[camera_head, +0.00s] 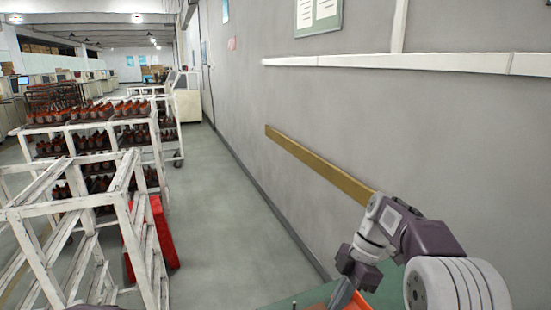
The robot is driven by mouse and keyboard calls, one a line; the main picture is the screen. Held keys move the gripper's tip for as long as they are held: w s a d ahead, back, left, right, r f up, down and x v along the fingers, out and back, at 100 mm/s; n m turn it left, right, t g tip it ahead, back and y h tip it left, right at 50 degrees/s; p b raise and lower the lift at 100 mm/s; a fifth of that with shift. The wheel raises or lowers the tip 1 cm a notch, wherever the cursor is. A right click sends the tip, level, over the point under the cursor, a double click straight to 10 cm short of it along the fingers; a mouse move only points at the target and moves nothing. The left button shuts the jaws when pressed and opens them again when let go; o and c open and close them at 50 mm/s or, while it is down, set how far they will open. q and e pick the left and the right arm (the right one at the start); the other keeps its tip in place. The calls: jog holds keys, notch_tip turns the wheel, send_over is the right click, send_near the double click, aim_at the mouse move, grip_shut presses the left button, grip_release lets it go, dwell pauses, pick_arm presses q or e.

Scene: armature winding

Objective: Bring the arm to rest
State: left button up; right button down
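My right arm comes in at the lower right, bent, with its wrist pointing down and to the left. My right gripper (357,269) is dark and small at the end of this arm, in front of the grey wall and above a green surface (384,289). Its fingers are not clear enough to tell whether they are open or shut. My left gripper is not in view; only a dark sliver, which may be part of my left arm, shows at the bottom edge on the left.
An orange-edged object (357,302) is cut off below the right gripper. A wooden rail (315,161) runs along the wall. The grey aisle floor (222,215) is clear.

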jog(key=s+d+f+m+t+h, duration=0.3)
jog(key=s+f+m, duration=1)
jog(key=m, duration=0.7)
jog(key=shift+d+t+h, duration=0.2)
jog(key=shift+t+h, duration=0.2)
jog(key=shift+h, duration=0.3)
